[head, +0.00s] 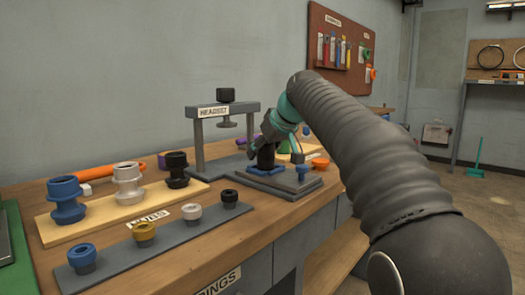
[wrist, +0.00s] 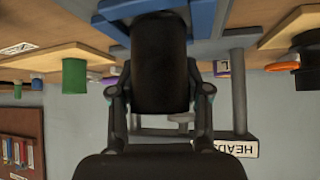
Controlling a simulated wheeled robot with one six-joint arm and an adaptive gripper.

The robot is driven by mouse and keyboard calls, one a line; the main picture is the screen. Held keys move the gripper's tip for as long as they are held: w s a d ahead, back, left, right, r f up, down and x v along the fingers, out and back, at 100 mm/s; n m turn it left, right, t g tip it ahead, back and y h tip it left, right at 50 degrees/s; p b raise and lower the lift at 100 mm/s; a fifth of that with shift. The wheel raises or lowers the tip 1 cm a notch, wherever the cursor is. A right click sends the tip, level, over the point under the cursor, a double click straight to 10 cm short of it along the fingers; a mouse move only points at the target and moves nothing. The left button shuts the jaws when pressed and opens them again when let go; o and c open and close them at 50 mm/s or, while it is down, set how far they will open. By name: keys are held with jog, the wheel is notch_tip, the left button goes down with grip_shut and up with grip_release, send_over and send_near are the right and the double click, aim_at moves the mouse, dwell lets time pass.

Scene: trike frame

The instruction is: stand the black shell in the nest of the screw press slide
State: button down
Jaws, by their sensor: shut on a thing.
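The black shell (head: 265,158) is a dark cylinder standing upright over the blue nest (head: 264,171) of the press slide. The slide is a grey plate (head: 285,182) in front of the screw press (head: 225,110). My gripper (head: 268,140) comes from above and is shut on the shell. In the wrist view, turned upside down, the shell (wrist: 158,65) is between both fingers, and blue nest parts (wrist: 203,18) show beside its far end. The shell's lower end is at the nest; I cannot tell whether it is fully seated.
A wooden board (head: 95,225) holds blue, white and black spool-like parts. A grey strip (head: 165,248) holds several small cups. The press frame stands close behind my gripper.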

jog(key=shift+f, duration=0.2)
jog(key=shift+c, duration=2.2)
grip_release()
jog(key=v, duration=1.2)
jog(key=shift+d, duration=0.1)
jog(key=s+d+f+m+h, duration=0.1)
jog(key=s+d+f, duration=0.4)
jog(key=s+f, duration=0.5)
jog(key=s+d+f+m+g+h, duration=0.1)
jog(key=s+d+f+m, duration=0.3)
jog(key=s+f, duration=0.7)
jog(key=s+d+f+m+h, duration=0.2)
jog(key=s+d+f, duration=0.4)
jog(key=s+f, duration=0.5)
jog(key=shift+f+g+h+p, duration=0.3)
jog(key=shift+f+h, duration=0.4)
jog(key=shift+f, duration=0.3)
